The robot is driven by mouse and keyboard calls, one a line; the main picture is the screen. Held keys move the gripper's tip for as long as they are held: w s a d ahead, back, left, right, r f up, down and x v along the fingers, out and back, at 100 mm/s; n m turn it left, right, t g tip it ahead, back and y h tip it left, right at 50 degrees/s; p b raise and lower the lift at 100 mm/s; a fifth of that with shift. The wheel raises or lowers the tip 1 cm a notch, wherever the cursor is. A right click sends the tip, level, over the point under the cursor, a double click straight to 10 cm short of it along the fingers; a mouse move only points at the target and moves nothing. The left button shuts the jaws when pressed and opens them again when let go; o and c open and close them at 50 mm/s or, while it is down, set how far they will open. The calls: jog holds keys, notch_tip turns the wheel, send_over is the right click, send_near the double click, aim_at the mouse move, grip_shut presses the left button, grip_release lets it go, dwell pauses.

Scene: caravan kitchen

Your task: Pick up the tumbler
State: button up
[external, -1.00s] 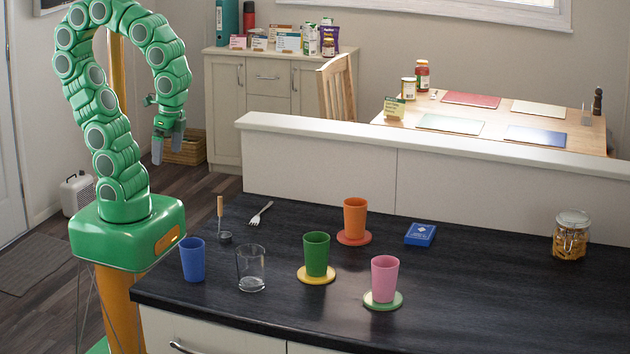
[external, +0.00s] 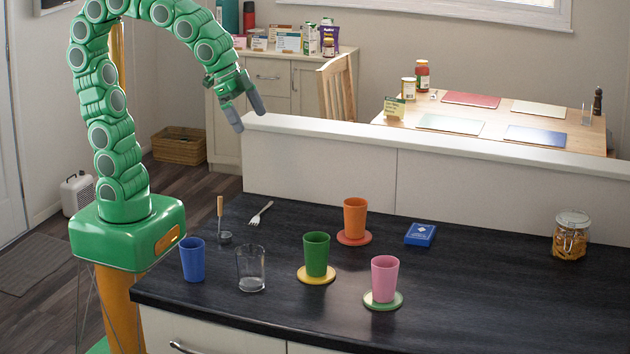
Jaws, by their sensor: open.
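A clear glass tumbler (external: 251,268) stands upright on the dark counter, near its front left. A blue cup (external: 193,260) stands to its left, with no coaster visible under it. A green cup (external: 316,254) stands on a yellow coaster (external: 318,281). An orange cup (external: 354,218) stands on an orange-red coaster (external: 367,238) behind it. A pink cup (external: 384,279) stands on a green coaster (external: 397,303) at front right. My gripper (external: 249,116) is open and empty, high above the counter's back left, its fingers pointing down and right, well apart from all the cups.
A low partition (external: 320,165) runs along the counter's back. A fork (external: 261,213) and a wooden-handled utensil (external: 221,215) lie or stand at the left. A blue box (external: 420,234) and a jar (external: 571,238) are farther right. The counter's right front is clear.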

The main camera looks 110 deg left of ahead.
jog(key=w+r+t, duration=0.2)
jog(key=w+r, duration=0.2)
jog(key=w, duration=0.3)
jog(key=m+g+h, duration=0.6)
jog(key=m+h, duration=0.9)
jog(key=m, duration=0.1)
send_near(245, 263)
jog(key=d, duration=0.1)
jog(key=shift+y, duration=0.3)
jog(key=shift+x, duration=2.8)
jog(key=shift+a+f, duration=0.1)
jog(key=shift+f, duration=0.05)
jog(key=c, duration=1.7)
jog(key=shift+o, duration=0.2)
